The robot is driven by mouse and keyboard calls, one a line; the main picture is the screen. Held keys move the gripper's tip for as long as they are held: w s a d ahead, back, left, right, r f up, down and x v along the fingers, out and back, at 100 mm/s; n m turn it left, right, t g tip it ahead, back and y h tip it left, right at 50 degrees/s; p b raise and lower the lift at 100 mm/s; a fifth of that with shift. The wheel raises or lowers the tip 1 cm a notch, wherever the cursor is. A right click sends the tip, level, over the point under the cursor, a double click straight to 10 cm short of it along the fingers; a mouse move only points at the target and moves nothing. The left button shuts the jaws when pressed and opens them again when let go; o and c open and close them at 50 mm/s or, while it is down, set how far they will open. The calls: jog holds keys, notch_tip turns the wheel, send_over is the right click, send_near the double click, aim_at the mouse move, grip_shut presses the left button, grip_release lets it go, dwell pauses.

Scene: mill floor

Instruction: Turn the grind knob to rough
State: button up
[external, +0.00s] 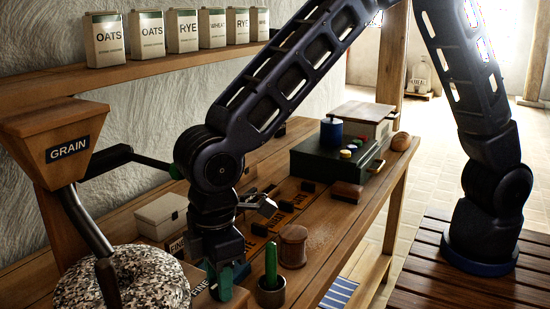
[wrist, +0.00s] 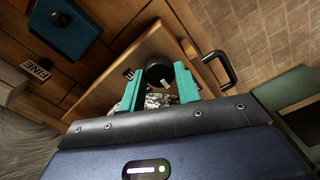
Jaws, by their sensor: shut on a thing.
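The grind knob (wrist: 158,69) is a round black knob with a pale mark on its edge, on a wooden panel (wrist: 147,48) in the wrist view. My gripper (wrist: 158,76) has its two teal fingers on either side of the knob and is shut on it. A small dark label beside the knob is partly hidden by a finger, and I cannot read it. In the external view my gripper (external: 221,280) points down at the bench's near end, beside the speckled millstone (external: 125,278). The knob is hidden there.
A wooden grain hopper (external: 55,135) stands at the left. A cup with a green-handled tool (external: 270,288) and a round wooden pot (external: 293,246) stand close right of my gripper. A dark green box (external: 325,158) is farther back.

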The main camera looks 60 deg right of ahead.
jog(key=shift+f, duration=0.1)
jog(key=o, duration=1)
jog(key=shift+c, duration=0.2)
notch_tip(320, 180, up, 11)
